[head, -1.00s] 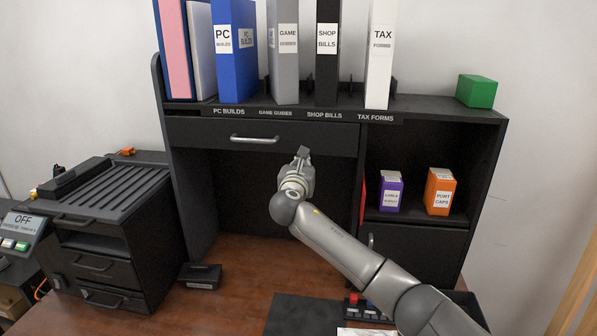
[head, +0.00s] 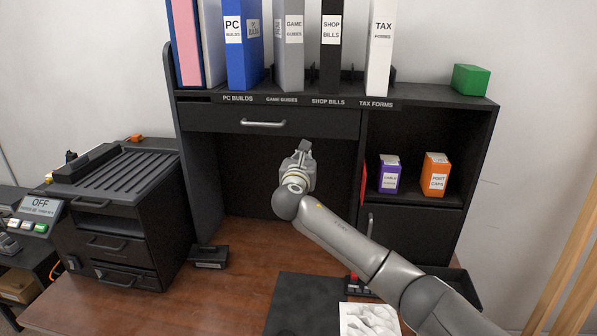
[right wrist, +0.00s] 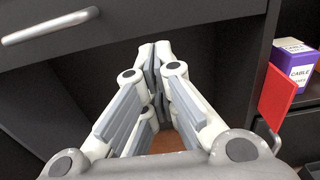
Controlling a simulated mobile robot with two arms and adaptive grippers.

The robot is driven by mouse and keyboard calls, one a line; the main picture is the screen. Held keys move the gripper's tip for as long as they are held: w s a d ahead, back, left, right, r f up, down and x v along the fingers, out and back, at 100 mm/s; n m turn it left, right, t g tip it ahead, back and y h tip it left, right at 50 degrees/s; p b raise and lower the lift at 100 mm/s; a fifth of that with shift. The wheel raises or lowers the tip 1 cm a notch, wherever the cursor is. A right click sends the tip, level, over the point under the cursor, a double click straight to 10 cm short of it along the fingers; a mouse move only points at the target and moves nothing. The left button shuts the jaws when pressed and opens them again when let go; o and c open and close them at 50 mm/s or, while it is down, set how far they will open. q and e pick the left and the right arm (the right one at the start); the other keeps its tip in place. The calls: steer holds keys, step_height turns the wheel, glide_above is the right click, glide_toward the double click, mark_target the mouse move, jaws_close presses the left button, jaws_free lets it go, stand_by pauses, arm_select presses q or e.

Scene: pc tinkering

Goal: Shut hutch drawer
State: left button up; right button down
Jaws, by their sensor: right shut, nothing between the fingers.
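The black hutch drawer (head: 310,122) is a wide front with a silver bar handle (head: 264,123), below the hutch's top shelf. It looks about flush with the hutch frame, though I cannot tell if a small gap is left. The handle also shows at upper left in the right wrist view (right wrist: 48,25). My right gripper (head: 304,147) is shut and empty, just below the drawer front and right of the handle. In the right wrist view its fingertips (right wrist: 155,58) meet under the drawer's lower edge. My left gripper is out of view.
Labelled binders (head: 330,45) and a green box (head: 470,79) stand on top. Purple (head: 389,176) and orange (head: 435,176) boxes sit on the right shelf, beside a red panel (right wrist: 278,97). A black drawer unit (head: 118,215) stands left. The desk below is partly clear.

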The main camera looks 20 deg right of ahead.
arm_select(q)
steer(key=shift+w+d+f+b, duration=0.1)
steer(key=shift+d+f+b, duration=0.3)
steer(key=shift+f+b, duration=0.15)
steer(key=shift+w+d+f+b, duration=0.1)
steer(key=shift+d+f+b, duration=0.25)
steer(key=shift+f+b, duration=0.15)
arm_select(e)
steer(key=v, duration=0.7)
steer(key=shift+f, duration=0.25)
